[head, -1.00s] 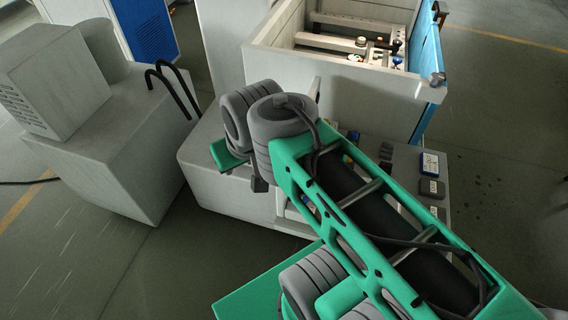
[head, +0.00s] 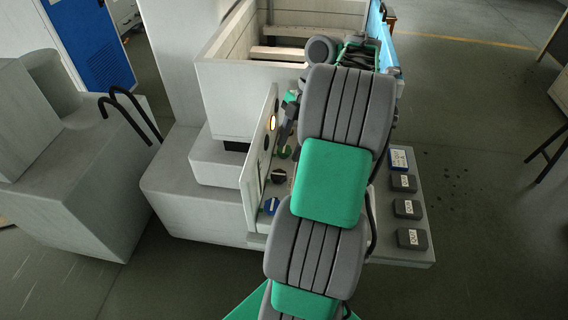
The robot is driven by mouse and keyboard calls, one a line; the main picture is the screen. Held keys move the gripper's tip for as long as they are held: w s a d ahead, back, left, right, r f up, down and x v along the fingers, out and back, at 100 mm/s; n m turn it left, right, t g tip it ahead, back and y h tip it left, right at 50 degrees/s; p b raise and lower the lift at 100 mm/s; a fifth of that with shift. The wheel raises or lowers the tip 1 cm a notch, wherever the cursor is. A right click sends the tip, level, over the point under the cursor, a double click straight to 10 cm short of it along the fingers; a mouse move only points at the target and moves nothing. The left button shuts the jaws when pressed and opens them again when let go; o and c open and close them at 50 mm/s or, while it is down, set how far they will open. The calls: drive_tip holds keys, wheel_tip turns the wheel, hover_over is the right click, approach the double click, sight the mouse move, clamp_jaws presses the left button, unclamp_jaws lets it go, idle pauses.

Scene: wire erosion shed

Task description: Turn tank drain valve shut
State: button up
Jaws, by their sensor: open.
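A row of round knobs lies on the bench below the tank, behind an upright grey panel (head: 252,170): a green knob (head: 285,153), a black-and-white knob (head: 278,176) and a blue knob (head: 271,206). Which one is the tank drain valve I cannot tell. My gripper (head: 286,132) shows as a dark, narrow shape beside the panel, pointing down just above the green knob. It looks open and empty, but my arm hides much of it. Contact with the knob cannot be made out.
The open grey tank (head: 235,95) stands behind, with a blue side edge at right. Several labelled blocks, one with a blue face (head: 399,159), line the bench's right side. A grey cabinet (head: 70,185) with black hooked pipes stands left. My arm covers the bench's middle.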

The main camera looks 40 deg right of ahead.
sight(280, 174)
drive_tip(key=b+x, duration=0.4)
drive_tip(key=x, duration=0.4)
drive_tip(key=shift+f, duration=0.1)
drive_tip(key=shift+c, duration=0.6)
clamp_jaws()
